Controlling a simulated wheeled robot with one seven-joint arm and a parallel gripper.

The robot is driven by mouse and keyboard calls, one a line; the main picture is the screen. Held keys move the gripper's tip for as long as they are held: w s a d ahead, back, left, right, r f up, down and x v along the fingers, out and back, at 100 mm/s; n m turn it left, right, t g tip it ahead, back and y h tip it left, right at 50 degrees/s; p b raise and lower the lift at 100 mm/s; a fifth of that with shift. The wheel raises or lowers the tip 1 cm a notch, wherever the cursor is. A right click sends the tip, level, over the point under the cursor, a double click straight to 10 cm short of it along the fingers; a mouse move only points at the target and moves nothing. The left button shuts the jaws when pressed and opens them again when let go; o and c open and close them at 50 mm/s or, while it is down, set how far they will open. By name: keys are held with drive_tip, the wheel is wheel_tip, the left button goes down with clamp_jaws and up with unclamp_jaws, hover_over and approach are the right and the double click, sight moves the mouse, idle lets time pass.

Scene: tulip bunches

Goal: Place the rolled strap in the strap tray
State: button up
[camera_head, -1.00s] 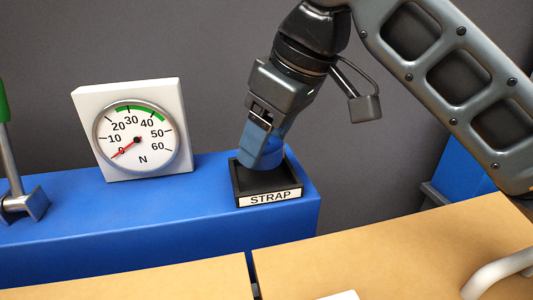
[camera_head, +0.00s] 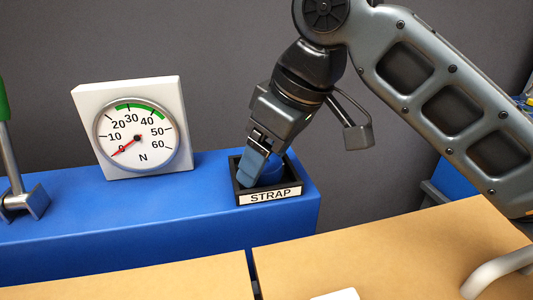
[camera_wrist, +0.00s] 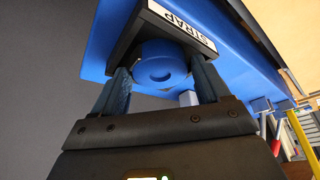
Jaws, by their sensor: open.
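The rolled strap (camera_wrist: 160,65) is a blue roll, seen in the wrist view between my fingers and inside the tray. In the head view the rolled strap (camera_head: 272,171) is partly hidden behind a finger. The strap tray (camera_head: 243,198) is a small black open box labelled "STRAP", on the blue bench surface; its label edge also shows in the wrist view (camera_wrist: 186,24). My gripper (camera_head: 258,170) reaches down into the tray from above, tilted. Its fingers (camera_wrist: 163,85) are open, one on each side of the roll, with a gap visible at least on the left.
A white gauge (camera_head: 135,135) marked in N stands left of the tray, its needle near 0. A metal lever with a green handle (camera_head: 8,125) stands at far left. Tan panels (camera_head: 390,250) lie in front. A dark grey wall is behind.

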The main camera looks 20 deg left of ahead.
drive_tip(key=v, duration=1.2)
drive_tip(key=shift+r, duration=0.1)
